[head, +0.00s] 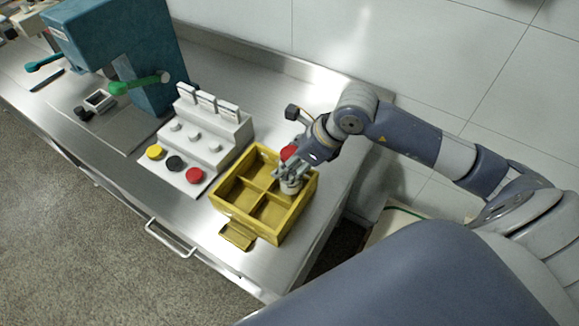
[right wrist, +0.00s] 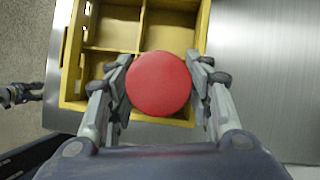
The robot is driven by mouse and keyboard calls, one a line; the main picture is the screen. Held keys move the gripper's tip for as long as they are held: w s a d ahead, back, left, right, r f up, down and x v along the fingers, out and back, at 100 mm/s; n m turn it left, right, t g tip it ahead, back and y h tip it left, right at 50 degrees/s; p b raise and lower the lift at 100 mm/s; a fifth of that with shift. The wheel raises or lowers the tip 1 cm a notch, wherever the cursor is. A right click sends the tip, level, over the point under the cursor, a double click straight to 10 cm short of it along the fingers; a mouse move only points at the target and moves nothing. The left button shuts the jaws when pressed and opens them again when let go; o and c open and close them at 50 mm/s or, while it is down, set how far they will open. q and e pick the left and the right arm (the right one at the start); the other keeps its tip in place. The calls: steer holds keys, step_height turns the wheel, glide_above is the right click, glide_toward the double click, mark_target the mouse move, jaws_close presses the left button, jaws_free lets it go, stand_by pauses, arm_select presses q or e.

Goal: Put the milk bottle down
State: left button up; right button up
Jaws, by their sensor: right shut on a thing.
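The milk bottle shows as a round red cap (right wrist: 159,84) between the fingers in the right wrist view. In the head view its red cap (head: 288,153) and pale lower part (head: 291,188) show around my right gripper (head: 291,173). My right gripper (right wrist: 159,82) is shut on the bottle from both sides. The bottle is at the right-hand compartment of the yellow divided crate (head: 243,220); whether its base touches the crate floor is hidden. What looks like my left gripper (right wrist: 20,95) is at the left edge of the right wrist view, its jaws unclear.
A white stepped stand (head: 205,140) with yellow, black and red round buttons is left of the crate. A teal machine (head: 120,50) with green handles stands farther left. The other crate compartments look empty. The steel table (head: 325,112) is clear behind the crate, with a wall beyond.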

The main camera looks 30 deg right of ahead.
step_height(320, 180, down, 3)
steer(key=shift+r, duration=0.2)
steer(key=shift+f, duration=0.15)
steer(key=o, duration=1.2)
steer(key=shift+o, duration=0.2)
arm_select(q)
steer(key=shift+w+r, duration=0.3)
steer(key=shift+w, duration=0.45)
steer(key=shift+d+r, duration=0.1)
arm_select(e)
steer(key=shift+s+d+r, duration=0.1)
steer(key=shift+r, duration=0.25)
steer(key=b+v, duration=0.2)
steer(key=v, duration=0.8)
arm_select(q)
steer(key=shift+w+f, duration=0.2)
steer(key=shift+f, duration=0.5)
steer(key=shift+w+f, duration=0.2)
steer(key=shift+f, duration=0.5)
arm_select(e)
steer(key=shift+v, duration=0.75)
